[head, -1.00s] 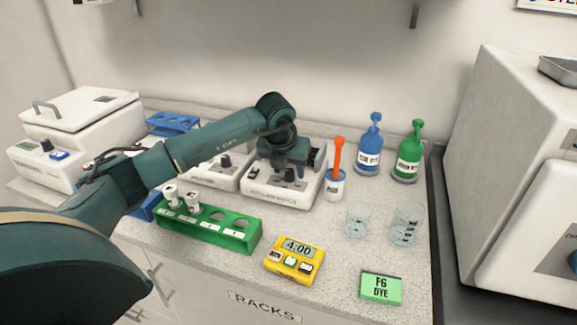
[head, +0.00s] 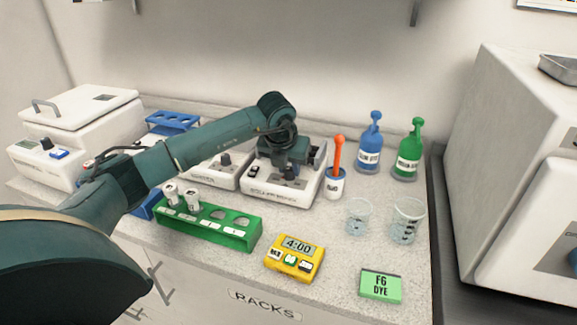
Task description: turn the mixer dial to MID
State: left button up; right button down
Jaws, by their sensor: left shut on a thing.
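The mixer (head: 277,196) is a white box with a dark front label, standing on the bench behind the yellow timer. Its small black dial (head: 289,174) shows just under my left gripper. My left gripper (head: 289,166) reaches in from the left, points down at the mixer's control face and is shut on the dial. The gripper hides much of the dial and its marks, so I cannot read the setting. My right gripper is not in view.
A similar white device (head: 217,172) stands close left of the mixer. A cup with an orange-topped tool (head: 336,186) stands close right. A green rack (head: 207,230), yellow timer (head: 294,257), two beakers (head: 406,222) and a green dye box (head: 380,286) are in front.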

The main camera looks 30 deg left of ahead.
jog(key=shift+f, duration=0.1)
pick_arm(q)
jog(key=shift+w+d+n+y+b, duration=0.1)
jog(key=shift+n+y+b, duration=0.45)
jog(key=shift+n, duration=0.55)
jog(key=n+b, duration=0.1)
jog(key=n, duration=0.1)
jog(key=shift+n+g+y, duration=0.3)
jog(key=shift+n+y, duration=0.05)
jog(key=shift+n, duration=0.05)
jog(key=shift+n+g+y+b, duration=0.3)
jog(key=shift+n, duration=0.6)
jog(key=n+g, duration=0.1)
jog(key=n, duration=0.2)
jog(key=shift+w+d+y+b, duration=0.1)
jog(key=shift+y+b, duration=0.2)
jog(key=shift+n+g, duration=0.3)
jog(key=shift+n, duration=0.6)
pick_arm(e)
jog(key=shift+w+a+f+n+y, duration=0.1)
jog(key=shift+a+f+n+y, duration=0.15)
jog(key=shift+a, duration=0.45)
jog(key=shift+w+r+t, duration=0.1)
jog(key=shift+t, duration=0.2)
pick_arm(q)
jog(key=o, duration=1)
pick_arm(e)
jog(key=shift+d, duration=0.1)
